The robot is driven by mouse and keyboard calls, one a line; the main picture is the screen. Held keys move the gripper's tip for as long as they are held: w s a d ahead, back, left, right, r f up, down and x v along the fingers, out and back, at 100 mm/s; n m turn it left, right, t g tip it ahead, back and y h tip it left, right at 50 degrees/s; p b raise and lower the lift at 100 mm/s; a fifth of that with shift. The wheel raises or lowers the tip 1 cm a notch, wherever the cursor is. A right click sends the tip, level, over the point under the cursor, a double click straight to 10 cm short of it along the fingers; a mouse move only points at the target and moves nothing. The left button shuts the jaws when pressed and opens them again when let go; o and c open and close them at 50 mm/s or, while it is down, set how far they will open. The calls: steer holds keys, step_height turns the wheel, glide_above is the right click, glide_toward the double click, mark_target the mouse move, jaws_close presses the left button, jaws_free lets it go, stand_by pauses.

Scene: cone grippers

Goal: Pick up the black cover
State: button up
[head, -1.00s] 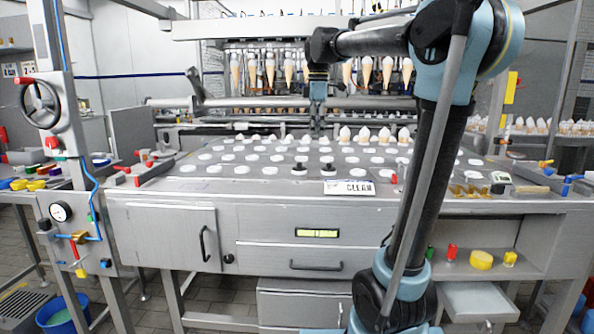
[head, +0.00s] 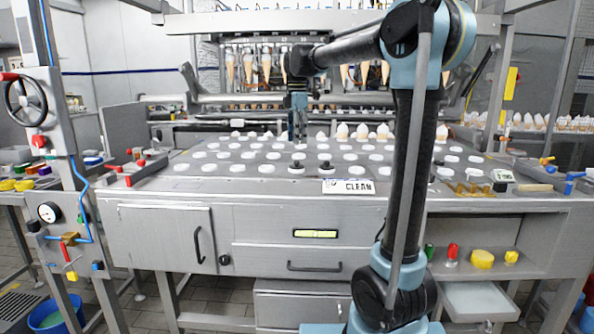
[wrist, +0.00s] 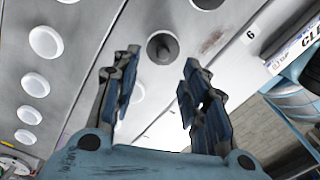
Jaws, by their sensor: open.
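Two small black covers show on the steel worktop in the head view. One black cover (head: 297,168) is just below my gripper (head: 298,143), and the other black cover (head: 326,166) is a little to its right. In the wrist view, one round black cover (wrist: 162,48) with a raised knob lies just beyond the fingertips of my gripper (wrist: 160,62), between their lines. My fingers are spread and empty, pointing down above the worktop. I cannot tell the exact gap to the cover.
Rows of white round caps (head: 267,169) surround the black covers. A "CLEAN" sign (head: 348,186) stands at the worktop's front edge. White-topped cones (head: 362,131) stand behind, under a hanging row of cones (head: 247,68). Brass pieces (head: 472,189) lie to the right.

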mark_target(297, 166)
steer(key=shift+s+f, duration=0.15)
steer(key=shift+f, duration=2)
steer(key=shift+s+f, duration=0.15)
steer(key=shift+f, duration=1.95)
steer(key=shift+a, duration=0.1)
steer(key=c, duration=1)
